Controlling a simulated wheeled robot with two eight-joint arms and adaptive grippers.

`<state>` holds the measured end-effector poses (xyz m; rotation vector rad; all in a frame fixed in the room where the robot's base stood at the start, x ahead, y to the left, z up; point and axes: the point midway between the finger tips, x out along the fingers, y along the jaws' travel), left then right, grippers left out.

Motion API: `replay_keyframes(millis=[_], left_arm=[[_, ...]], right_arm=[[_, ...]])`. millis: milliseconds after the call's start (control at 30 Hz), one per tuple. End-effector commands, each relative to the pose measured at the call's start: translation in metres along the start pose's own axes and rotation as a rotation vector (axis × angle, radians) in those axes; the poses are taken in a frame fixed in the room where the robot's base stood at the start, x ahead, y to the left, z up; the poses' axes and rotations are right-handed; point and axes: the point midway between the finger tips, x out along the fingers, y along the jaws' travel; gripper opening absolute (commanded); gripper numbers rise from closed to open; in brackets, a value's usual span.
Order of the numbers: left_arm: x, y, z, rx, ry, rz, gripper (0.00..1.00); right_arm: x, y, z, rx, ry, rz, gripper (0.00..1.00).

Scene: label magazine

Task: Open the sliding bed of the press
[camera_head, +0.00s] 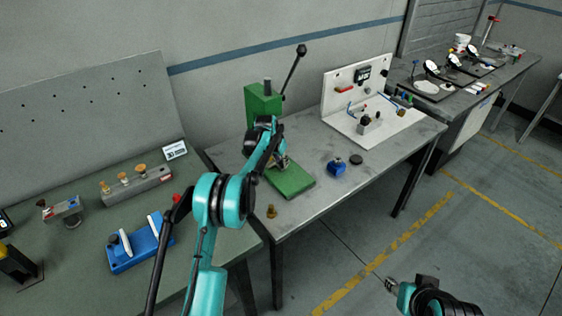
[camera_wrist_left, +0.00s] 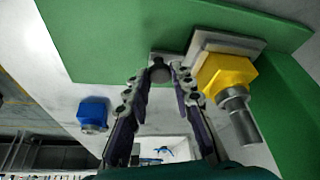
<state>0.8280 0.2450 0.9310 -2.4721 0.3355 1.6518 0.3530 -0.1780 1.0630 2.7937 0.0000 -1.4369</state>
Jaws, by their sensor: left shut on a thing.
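The green press (camera_head: 265,103) stands on the grey workbench, with its long black lever raised and its flat green base (camera_head: 292,182) reaching forward. My left gripper (camera_head: 283,163) is low over this base. In the left wrist view my left gripper (camera_wrist_left: 160,78) is shut on a small dark knob (camera_wrist_left: 159,70) at the edge of the grey sliding bed (camera_wrist_left: 203,41). A yellow hex part (camera_wrist_left: 228,75) with a steel cylinder shows beside it. My arm hides much of the bed in the head view. My right gripper (camera_head: 391,284) is away over the floor, its jaws too small to judge.
A blue part (camera_head: 337,168) and a black disc (camera_head: 356,159) lie right of the press base. A brass piece (camera_head: 271,211) sits near the bench's front edge. A white panel fixture (camera_head: 350,90) stands behind right. A blue fixture (camera_head: 135,247) is on the left table.

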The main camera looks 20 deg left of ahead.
Motion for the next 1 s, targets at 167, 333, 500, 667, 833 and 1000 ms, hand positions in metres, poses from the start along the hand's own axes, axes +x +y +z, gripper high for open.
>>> replay_keyframes(millis=[167, 333, 500, 667, 833, 1000], left_arm=[[-0.002, 0.016, 0.005, 0.004, 0.0, 0.002, 0.0], [-0.008, 0.059, 0.022, 0.004, -0.002, 0.004, 0.0], [-0.014, 0.094, 0.035, 0.004, -0.001, 0.003, 0.0], [-0.017, 0.107, 0.041, 0.001, 0.0, 0.002, 0.0], [-0.017, 0.107, 0.041, 0.0, 0.0, 0.001, 0.0], [-0.017, 0.106, 0.041, 0.0, 0.001, 0.0, 0.34]], right_arm=[[0.002, 0.0, 0.001, 0.0, 0.0, 0.0, 0.4], [0.005, 0.0, 0.004, 0.0, 0.0, 0.0, 0.4], [0.006, 0.0, 0.004, 0.0, 0.0, 0.0, 0.4], [0.006, 0.0, 0.005, 0.0, 0.0, 0.0, 0.4], [0.006, 0.0, 0.004, 0.0, 0.0, 0.0, 0.4], [0.006, 0.0, 0.004, 0.0, 0.0, 0.0, 0.4]])
